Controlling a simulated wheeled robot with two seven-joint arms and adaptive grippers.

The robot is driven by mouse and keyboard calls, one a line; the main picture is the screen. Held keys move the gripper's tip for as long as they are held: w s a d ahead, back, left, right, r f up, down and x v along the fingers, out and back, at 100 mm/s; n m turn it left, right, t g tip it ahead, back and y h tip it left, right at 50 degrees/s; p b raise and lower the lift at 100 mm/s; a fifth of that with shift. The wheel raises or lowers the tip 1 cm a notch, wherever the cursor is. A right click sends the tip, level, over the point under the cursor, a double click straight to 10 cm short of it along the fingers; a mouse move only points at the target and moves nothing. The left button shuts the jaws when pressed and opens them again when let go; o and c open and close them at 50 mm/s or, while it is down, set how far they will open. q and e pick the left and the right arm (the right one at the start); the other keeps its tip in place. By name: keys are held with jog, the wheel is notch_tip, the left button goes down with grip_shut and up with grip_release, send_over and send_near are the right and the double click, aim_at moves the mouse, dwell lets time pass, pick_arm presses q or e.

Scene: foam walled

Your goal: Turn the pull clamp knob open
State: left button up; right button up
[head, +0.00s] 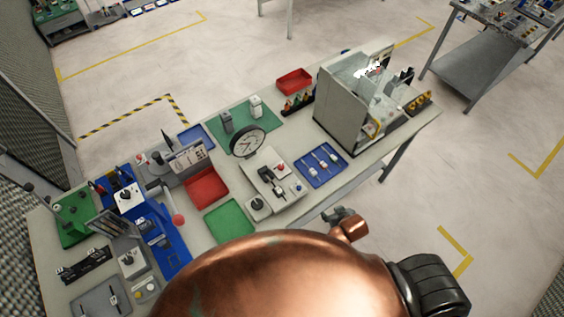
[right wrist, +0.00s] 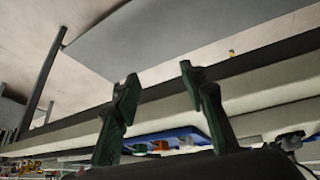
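The grey fixture (head: 272,180) with a round dial gauge (head: 248,141) stands on the near middle of the bench. It carries dark clamp parts, a red knob (head: 281,167) and a black knob (head: 257,203); I cannot tell which is the pull clamp knob. My right gripper (head: 342,214) is just off the bench's near edge, right of the fixture and apart from it. In the right wrist view its two dark green fingers (right wrist: 160,78) are spread with nothing between them, the bench edge behind. My left gripper is not in view.
A blue tray (head: 311,180) with small tools lies right of the fixture; red (head: 207,188) and green (head: 229,219) trays lie left. A clear-sided enclosure (head: 343,112) stands at the right.

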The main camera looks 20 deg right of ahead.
aim_at(282, 168)
jog(key=w+a+r+t, duration=0.1)
jog(key=w+r, duration=0.1)
jog(key=r, duration=0.1)
jog(key=w+a+r+t+p, duration=0.1)
jog(key=w+r, duration=0.2)
jog(key=r, duration=0.1)
jog(key=w+a+r+t+y+p, duration=0.1)
jog(key=w+a+r, duration=0.1)
jog(key=r, duration=0.1)
jog(key=shift+w+r+n, duration=0.2)
jog(key=shift+r+n, duration=0.15)
jog(key=shift+n, duration=0.05)
jog(key=w+a+t+y, duration=0.1)
jog(key=w+a, duration=0.1)
jog(key=w+a+n+t+y, duration=0.1)
jog(key=w+a, duration=0.2)
jog(key=w+a+r+n+t+y, duration=0.1)
jog(key=w+a, duration=0.1)
jog(key=a, duration=0.1)
jog(key=shift+w+a+y, duration=0.15)
jog(key=shift+w+y, duration=0.15)
jog(key=shift+w, duration=0.1)
jog(key=shift+w+a+y, duration=0.3)
jog(key=shift+w+a, duration=0.2)
jog(key=shift+a, duration=0.05)
jog(key=p+x, duration=0.1)
jog(key=x, duration=0.6)
jog(key=shift+c, duration=0.7)
grip_shut()
